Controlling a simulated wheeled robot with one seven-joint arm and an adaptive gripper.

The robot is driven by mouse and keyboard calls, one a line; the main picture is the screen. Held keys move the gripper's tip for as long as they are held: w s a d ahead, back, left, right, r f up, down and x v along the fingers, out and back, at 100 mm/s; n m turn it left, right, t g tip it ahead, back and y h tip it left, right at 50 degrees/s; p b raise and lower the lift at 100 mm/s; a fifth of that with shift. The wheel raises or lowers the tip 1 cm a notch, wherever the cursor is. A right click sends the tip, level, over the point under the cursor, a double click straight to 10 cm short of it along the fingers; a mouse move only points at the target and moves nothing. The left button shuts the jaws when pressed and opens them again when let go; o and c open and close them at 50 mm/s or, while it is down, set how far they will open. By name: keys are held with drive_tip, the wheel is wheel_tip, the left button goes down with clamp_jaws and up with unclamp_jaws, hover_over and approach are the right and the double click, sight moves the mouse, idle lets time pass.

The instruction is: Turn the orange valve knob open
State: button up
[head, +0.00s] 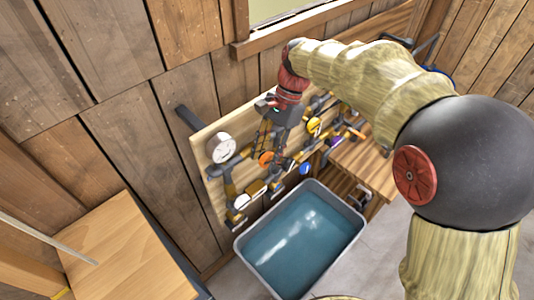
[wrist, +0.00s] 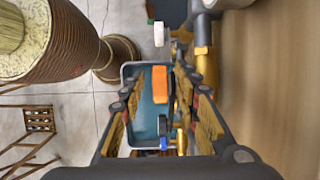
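The orange valve knob (head: 266,159) sits on the pipework of a wooden wall board, above a tub of water. In the wrist view the orange knob (wrist: 160,84) lies ahead, in the gap between my two fingers. My gripper (head: 271,146) points down along the board, with its fingertips close to the knob. In the wrist view my gripper (wrist: 154,84) has its fingers spread apart, with a visible gap beside the knob. I cannot tell whether either fingertip touches it.
The board (head: 212,190) carries pipes, a white gauge (head: 220,148), a yellow knob (head: 314,126) and a blue knob (head: 305,169). The grey water tub (head: 245,250) stands below. A wooden table (head: 370,165) is to the right. The board face runs close along my gripper's right side in the wrist view.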

drive_tip(key=shift+c, duration=1.2)
clamp_jaws()
drive_tip(key=shift+s+a+t+h, duration=0.25)
drive_tip(key=shift+t+h, duration=0.55)
drive_tip(key=shift+t, duration=0.2)
drive_tip(key=shift+s+a+f+t+h+b, duration=0.1)
drive_tip(key=shift+t+h+b, duration=0.45)
drive_tip(key=shift+t+h, duration=0.05)
drive_tip(key=shift+s+a+f+t+h+b, duration=0.1)
drive_tip(key=shift+t+h+b, duration=0.45)
drive_tip(key=shift+t+h, duration=0.05)
drive_tip(key=shift+o, duration=0.8)
unclamp_jaws()
